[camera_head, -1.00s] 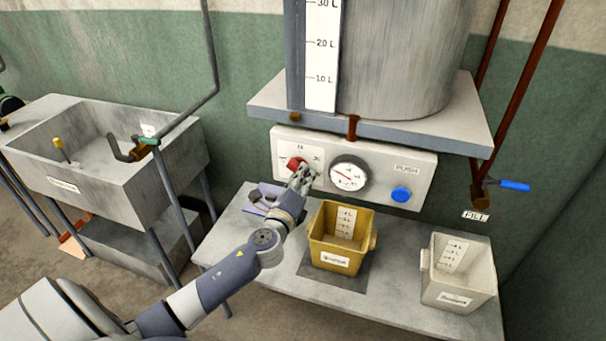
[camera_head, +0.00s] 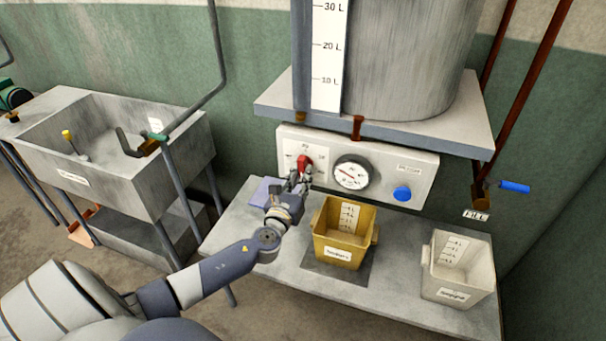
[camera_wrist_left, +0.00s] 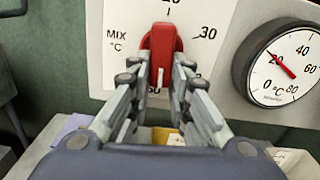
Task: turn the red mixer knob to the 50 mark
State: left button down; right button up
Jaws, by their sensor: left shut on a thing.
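The red mixer knob (camera_head: 304,161) sits on the white control panel's left dial. In the left wrist view the knob (camera_wrist_left: 162,45) stands upright, with a short white line at its lower end pointing down. Below that line is a partly hidden label that seems to read 50. The dial plate (camera_wrist_left: 120,62) also shows 20 at the top, 30 at the right and "MIX °C". My left gripper (camera_head: 299,179) is shut on the knob, one finger on each side of its lower part; it also shows in the wrist view (camera_wrist_left: 160,76). My right gripper is not in view.
A round temperature gauge (camera_head: 351,173) and a blue push button (camera_head: 402,194) are right of the knob. Below stand a yellow bucket (camera_head: 341,250) and a white bucket (camera_head: 456,275) on a grey table (camera_head: 300,285). A tank shelf (camera_head: 400,128) overhangs the panel.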

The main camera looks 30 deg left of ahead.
pick_arm(q)
jog(key=shift+a+m, duration=0.1)
jog(key=shift+m, duration=0.5)
jog(key=shift+f, duration=0.1)
jog(key=c, duration=1.5)
grip_release()
jog(key=v, duration=1.2)
